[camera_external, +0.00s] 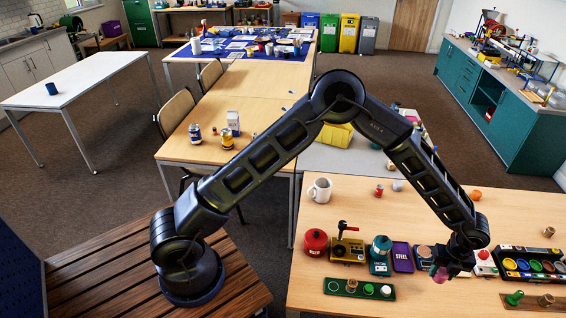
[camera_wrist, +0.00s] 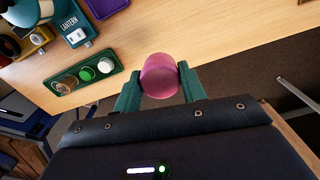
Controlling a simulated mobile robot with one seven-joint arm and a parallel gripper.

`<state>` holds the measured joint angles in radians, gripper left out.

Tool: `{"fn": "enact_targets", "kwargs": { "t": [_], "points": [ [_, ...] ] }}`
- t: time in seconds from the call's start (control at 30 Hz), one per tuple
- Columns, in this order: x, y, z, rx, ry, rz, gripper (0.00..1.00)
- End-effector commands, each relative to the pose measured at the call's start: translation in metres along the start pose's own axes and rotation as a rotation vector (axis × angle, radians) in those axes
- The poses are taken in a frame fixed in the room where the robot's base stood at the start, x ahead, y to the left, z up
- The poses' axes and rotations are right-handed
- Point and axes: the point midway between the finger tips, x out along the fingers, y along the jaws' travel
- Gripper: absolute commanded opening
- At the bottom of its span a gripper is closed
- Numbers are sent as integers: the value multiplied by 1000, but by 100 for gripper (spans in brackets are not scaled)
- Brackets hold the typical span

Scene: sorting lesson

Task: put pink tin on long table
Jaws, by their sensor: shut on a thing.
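The pink tin (camera_wrist: 159,76) is between the two green fingers of my gripper (camera_wrist: 160,88) in the wrist view. My gripper is shut on it. In the outside view the pink tin (camera_external: 440,275) shows small below my gripper (camera_external: 447,268), over the front part of the wooden table at the right. I cannot tell how high it is above the tabletop. A long wooden table (camera_external: 262,82) runs through the middle of the room, left of and behind my upper arm. I cannot tell for sure that it is the one called the long table.
The middle table holds a can (camera_external: 195,134) and a carton (camera_external: 233,123). A white table (camera_external: 85,85) at left has a blue cup (camera_external: 51,89).

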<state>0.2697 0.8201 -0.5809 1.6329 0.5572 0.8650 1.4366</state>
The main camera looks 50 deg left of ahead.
Motion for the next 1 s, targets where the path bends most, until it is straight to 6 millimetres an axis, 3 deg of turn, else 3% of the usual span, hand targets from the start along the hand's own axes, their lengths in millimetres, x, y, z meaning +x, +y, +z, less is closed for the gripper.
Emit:
{"fn": "enact_targets", "kwargs": {
  "t": [0.1, 0.3, 0.63, 0.87, 1.0],
  "points": [
    [28, 0, 0, 1, 1, 3, 17],
    [63, 0, 0, 0, 1, 2, 17],
    [85, 0, 0, 0, 0, 1, 17],
    [115, 0, 0, 1, 0, 2, 17],
    [119, -1, 0, 0, -1, 0, 17]
  ]
}}
